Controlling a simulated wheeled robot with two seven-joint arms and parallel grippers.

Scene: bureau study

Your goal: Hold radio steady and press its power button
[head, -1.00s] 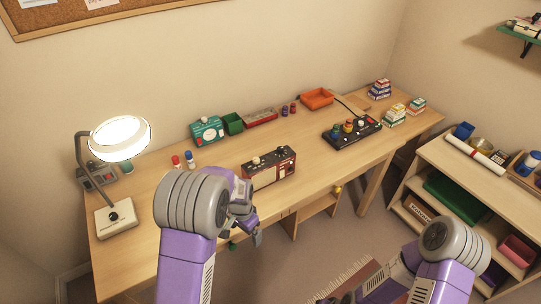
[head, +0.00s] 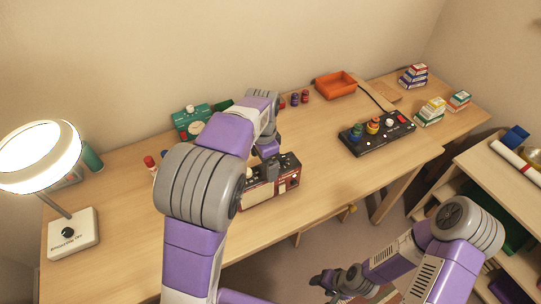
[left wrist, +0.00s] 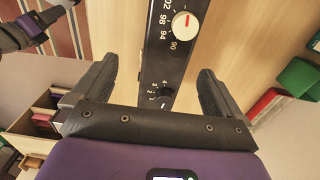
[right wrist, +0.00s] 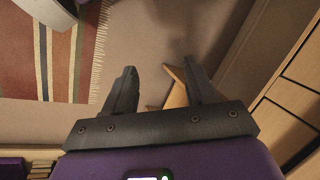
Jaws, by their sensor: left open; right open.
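The radio (head: 258,196), a dark box with a red and cream front, stands upright on the desk, partly hidden behind my left gripper (head: 268,164). In the left wrist view, the radio's black top (left wrist: 172,62) shows a tuning scale, a white dial (left wrist: 185,25) with a red mark, and a small black knob (left wrist: 164,91). My left gripper is open, its fingers on either side of the radio's top, with gaps visible on both sides. I cannot pick out the power button. My right gripper (head: 338,284) is open and empty, low in front of the desk.
A lit lamp (head: 72,235) stands at the desk's left. A green device (head: 190,122) sits behind the radio. A black control box (head: 377,134) and an orange tray (head: 335,85) are to the right. Bare desk lies between radio and control box. A shelf unit (head: 480,160) stands at right.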

